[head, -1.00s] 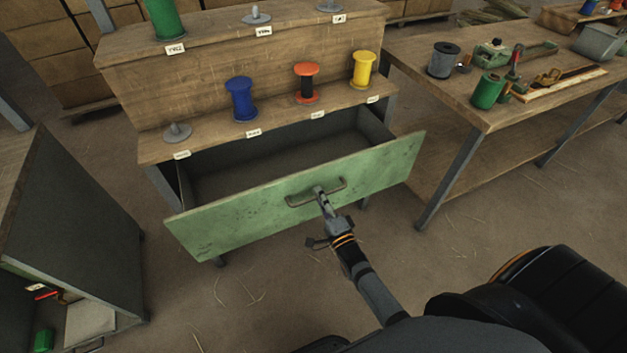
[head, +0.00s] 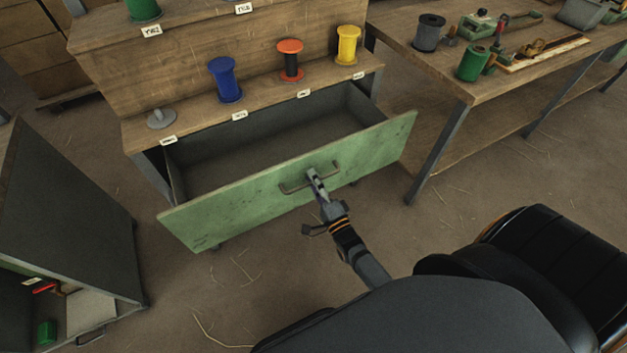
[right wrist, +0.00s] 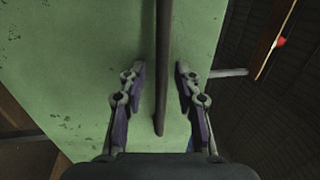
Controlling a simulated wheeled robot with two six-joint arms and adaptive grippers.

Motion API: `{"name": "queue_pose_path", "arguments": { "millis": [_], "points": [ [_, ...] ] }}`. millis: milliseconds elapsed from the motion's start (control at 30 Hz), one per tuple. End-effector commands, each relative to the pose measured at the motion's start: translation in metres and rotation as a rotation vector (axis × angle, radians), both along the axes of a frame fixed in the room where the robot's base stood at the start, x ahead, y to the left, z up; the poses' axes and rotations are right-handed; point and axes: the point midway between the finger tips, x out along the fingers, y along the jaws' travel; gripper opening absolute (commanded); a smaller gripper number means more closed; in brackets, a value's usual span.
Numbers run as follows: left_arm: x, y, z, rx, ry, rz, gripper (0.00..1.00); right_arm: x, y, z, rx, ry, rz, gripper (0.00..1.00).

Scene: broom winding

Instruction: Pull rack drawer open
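The rack drawer has a worn green front (head: 230,215) and stands pulled out of the wooden rack (head: 200,130); its grey inside looks empty. A thin metal handle (head: 292,189) sits on the middle of the front. My right gripper (head: 312,173) is at this handle. In the right wrist view, the handle bar (right wrist: 162,50) runs between the two fingers of the right gripper (right wrist: 161,78), with a gap visible on both sides, so the fingers are apart around it. My left gripper is not in view.
A blue spool (head: 225,80), an orange-and-black spool (head: 290,60) and a yellow spool (head: 347,45) stand on the rack shelf. A workbench (head: 440,75) with tools is on the right. A dark cabinet (head: 70,220) is on the left. The floor before the drawer is clear.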

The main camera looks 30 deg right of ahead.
Motion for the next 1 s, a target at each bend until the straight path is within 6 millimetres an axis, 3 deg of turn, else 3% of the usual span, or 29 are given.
{"name": "queue_pose_path", "arguments": {
  "millis": [233,500,700,1000],
  "points": [
    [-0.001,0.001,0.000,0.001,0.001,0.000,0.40,-0.012,-0.001,-0.003,0.000,0.001,0.000,0.33],
    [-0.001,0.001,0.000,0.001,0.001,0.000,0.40,-0.075,-0.003,-0.015,0.001,0.003,0.000,0.33],
    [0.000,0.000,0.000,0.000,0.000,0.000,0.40,-0.109,-0.004,-0.022,0.000,0.001,0.000,0.33],
    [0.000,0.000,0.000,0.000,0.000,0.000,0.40,-0.118,-0.004,-0.023,0.000,-0.001,0.000,0.33]
  ]
}}
